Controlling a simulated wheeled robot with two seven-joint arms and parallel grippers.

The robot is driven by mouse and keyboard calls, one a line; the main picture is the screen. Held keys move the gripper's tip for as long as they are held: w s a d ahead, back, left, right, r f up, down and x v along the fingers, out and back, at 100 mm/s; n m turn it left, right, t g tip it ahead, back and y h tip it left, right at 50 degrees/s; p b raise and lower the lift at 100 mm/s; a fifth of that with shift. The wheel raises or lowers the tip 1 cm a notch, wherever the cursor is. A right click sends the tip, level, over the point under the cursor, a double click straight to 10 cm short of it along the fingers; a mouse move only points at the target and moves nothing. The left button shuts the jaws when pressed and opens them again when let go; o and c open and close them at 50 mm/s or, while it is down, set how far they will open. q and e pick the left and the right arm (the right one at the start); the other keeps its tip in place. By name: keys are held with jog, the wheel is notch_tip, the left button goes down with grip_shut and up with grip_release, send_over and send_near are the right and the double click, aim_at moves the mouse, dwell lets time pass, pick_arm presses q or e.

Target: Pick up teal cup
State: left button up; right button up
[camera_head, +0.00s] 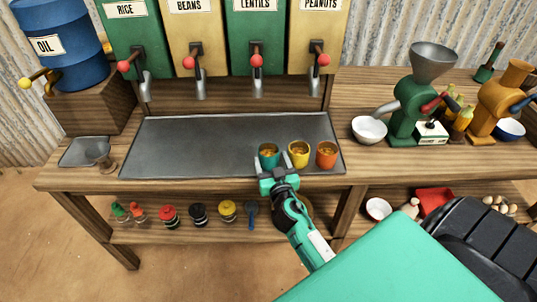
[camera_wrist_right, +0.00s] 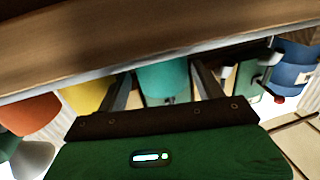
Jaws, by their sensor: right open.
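The teal cup (camera_head: 268,150) stands upright on the grey metal tray (camera_head: 200,140), near its front edge. It is the leftmost of three cups in a row, beside a yellow cup (camera_head: 299,148) and an orange cup (camera_head: 326,149). My right gripper (camera_head: 276,168) is open at the tray's front edge, just in front of the teal cup. In the right wrist view the teal cup (camera_wrist_right: 163,78) shows between the two spread fingers (camera_wrist_right: 163,88). I cannot tell whether either finger touches it. My left gripper is not in view.
The yellow cup stands close to the teal one, on its right. Labelled dispensers with red-knobbed taps (camera_head: 256,62) hang behind the tray. A white bowl (camera_head: 369,129) and green grinder (camera_head: 408,110) stand at right. The tray's middle and left are clear.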

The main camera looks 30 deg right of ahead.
aim_at(267, 150)
jog(key=p+x, duration=0.1)
jog(key=x, duration=0.4)
jog(key=shift+w+p, duration=0.15)
jog(key=shift+p, duration=0.2)
jog(key=shift+w+f, duration=0.1)
jog(key=shift+w, duration=0.05)
jog(key=shift+c, duration=0.7)
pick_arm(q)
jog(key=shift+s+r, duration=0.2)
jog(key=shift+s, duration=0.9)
pick_arm(e)
jog(key=c, duration=0.7)
